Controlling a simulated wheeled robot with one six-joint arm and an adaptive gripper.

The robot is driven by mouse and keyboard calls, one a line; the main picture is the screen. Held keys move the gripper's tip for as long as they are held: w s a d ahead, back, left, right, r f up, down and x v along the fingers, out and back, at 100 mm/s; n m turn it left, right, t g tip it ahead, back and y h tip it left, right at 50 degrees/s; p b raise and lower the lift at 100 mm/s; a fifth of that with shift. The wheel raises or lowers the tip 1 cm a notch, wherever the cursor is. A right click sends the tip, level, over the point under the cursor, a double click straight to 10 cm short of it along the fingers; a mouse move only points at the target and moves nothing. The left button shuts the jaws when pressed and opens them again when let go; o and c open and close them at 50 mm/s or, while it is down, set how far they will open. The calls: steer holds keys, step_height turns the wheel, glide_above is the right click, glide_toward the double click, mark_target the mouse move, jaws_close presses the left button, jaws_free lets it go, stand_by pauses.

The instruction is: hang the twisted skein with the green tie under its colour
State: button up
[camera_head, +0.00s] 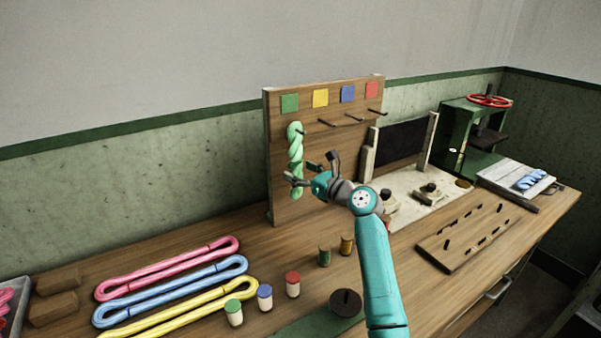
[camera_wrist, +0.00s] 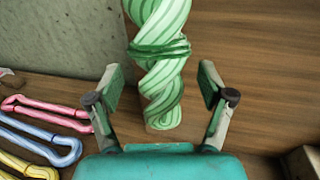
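The green twisted skein (camera_head: 295,160) hangs upright against the wooden board (camera_head: 326,195), directly below the green square (camera_head: 289,103). My gripper (camera_head: 300,172) is beside the skein's lower part. In the wrist view my gripper (camera_wrist: 160,82) is open, with one finger on each side of the skein and visible gaps between.
Yellow, blue and red squares (camera_head: 347,93) have bare pegs (camera_head: 354,117) below them. Pink, blue and yellow skeins (camera_head: 170,288) lie on the bench at left. Capped jars (camera_head: 292,285) stand in front. A green press (camera_head: 470,135) and a pegged board (camera_head: 467,237) are at right.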

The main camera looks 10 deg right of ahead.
steer(key=v, duration=1.2)
